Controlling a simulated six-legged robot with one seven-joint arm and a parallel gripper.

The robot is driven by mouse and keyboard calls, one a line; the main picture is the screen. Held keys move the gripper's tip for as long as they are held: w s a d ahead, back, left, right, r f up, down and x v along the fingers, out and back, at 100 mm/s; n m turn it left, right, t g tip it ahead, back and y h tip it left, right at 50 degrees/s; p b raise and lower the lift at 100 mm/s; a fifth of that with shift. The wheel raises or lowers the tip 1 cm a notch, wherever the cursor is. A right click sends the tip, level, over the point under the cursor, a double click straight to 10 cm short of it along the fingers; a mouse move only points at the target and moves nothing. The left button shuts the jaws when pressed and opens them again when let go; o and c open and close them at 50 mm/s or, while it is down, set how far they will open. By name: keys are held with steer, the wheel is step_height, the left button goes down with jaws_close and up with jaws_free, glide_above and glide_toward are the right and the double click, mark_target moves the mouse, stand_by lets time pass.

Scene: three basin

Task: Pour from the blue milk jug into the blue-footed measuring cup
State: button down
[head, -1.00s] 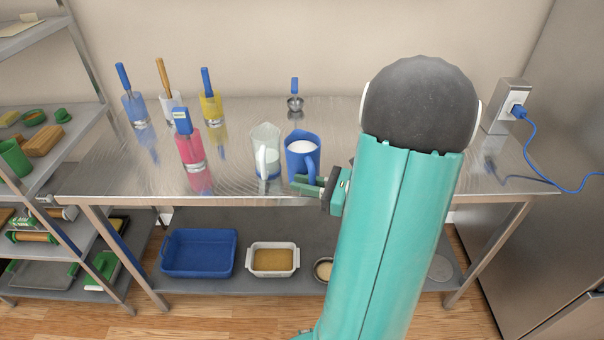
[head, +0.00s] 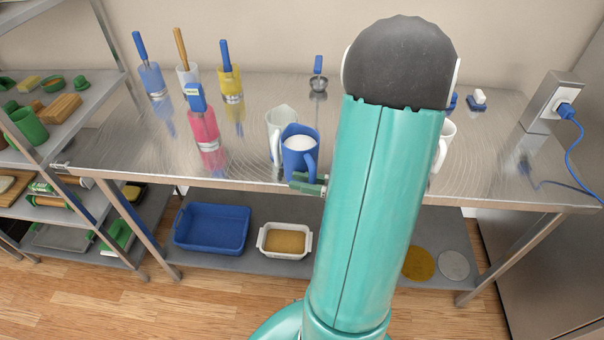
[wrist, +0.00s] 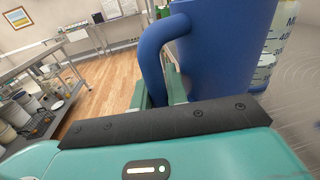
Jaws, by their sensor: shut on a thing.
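The blue milk jug (head: 297,160) holds white milk and looks about upright near the front of the steel table. Its handle is on its right side. My gripper (head: 308,183) is shut on the jug's handle (wrist: 152,55); in the wrist view the fingers (wrist: 158,90) are partly hidden by it. I cannot tell how far the jug is off the table. The clear blue-footed measuring cup (head: 276,122) stands just behind and left of the jug, which hides part of it. Its markings and blue foot show at the right of the wrist view (wrist: 272,55).
A pink container (head: 204,128) stands left of the cup. Containers with handled tools and a small metal scoop (head: 318,82) are at the back. A white mug (head: 443,145) is right of my arm. Bare steel lies between pink container and cup.

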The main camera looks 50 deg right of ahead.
steer(key=shift+a, duration=0.15)
steer(key=shift+a, duration=0.1)
steer(key=shift+w+r, duration=0.15)
steer(key=shift+r+m+g, duration=0.3)
steer(key=shift+r+m, duration=0.1)
steer(key=shift+r, duration=0.15)
steer(key=shift+w, duration=0.1)
stand_by(0.4)
steer(key=shift+w+d+r+m+g, duration=0.2)
steer(key=shift+r+m+g, duration=0.1)
steer(key=shift+r+m, duration=0.15)
